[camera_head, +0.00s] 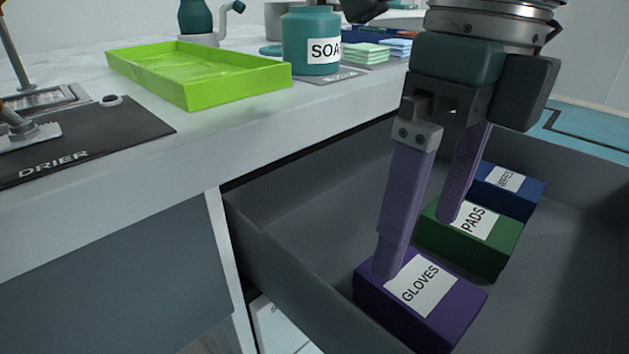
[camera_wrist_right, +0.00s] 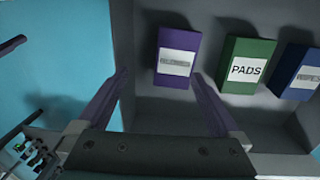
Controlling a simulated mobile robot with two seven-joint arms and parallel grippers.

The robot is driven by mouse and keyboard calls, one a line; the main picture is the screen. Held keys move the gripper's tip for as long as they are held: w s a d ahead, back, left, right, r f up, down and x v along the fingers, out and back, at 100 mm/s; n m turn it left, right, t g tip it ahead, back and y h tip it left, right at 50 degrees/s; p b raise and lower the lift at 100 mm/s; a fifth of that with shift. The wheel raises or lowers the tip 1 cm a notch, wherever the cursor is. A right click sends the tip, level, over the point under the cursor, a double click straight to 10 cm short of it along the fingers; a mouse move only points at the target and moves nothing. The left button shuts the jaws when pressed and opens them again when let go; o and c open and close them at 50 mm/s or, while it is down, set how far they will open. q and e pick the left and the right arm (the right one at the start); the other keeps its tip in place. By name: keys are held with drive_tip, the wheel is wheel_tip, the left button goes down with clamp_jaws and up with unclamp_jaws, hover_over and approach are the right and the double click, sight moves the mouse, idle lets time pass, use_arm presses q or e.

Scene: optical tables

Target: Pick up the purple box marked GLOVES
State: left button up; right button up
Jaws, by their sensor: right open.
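The purple box marked GLOVES (camera_head: 452,317) lies in the open grey drawer at the front, label up. It also shows in the right wrist view (camera_wrist_right: 177,52), upper middle, beyond and between the fingertips. My right gripper (camera_head: 418,248) is open and points down over the drawer. In the head view one purple finger overlaps the box's far left corner and the other overlaps the green box. In the right wrist view the gripper (camera_wrist_right: 160,78) has nothing between its fingers. I cannot tell whether a finger touches a box. My left gripper is not in view.
A green box marked PADS (camera_head: 490,252) and a blue box marked WIPES (camera_head: 520,199) lie behind the purple box. The drawer wall (camera_head: 285,275) rises at left. On the table above are a lime tray (camera_head: 200,72) and a teal SOAP jar (camera_head: 310,30).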

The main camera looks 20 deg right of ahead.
sight(420, 282)
drive_tip(key=shift+w+d+f+h, duration=0.15)
drive_tip(key=shift+d+f+h, duration=0.15)
drive_tip(key=shift+d+f, duration=0.5)
drive_tip(key=shift+d, duration=0.15)
wheel_tip(420, 282, down, 4)
drive_tip(key=shift+f+b, duration=0.15)
drive_tip(key=shift+b, duration=0.75)
wheel_tip(420, 282, down, 5)
drive_tip(key=shift+r+b, duration=0.1)
drive_tip(key=shift+b, duration=0.85)
drive_tip(key=shift+w, duration=0.1)
drive_tip(key=shift+c, duration=0.7)
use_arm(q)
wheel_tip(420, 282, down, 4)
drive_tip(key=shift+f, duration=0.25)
use_arm(e)
drive_tip(key=c, duration=1.1)
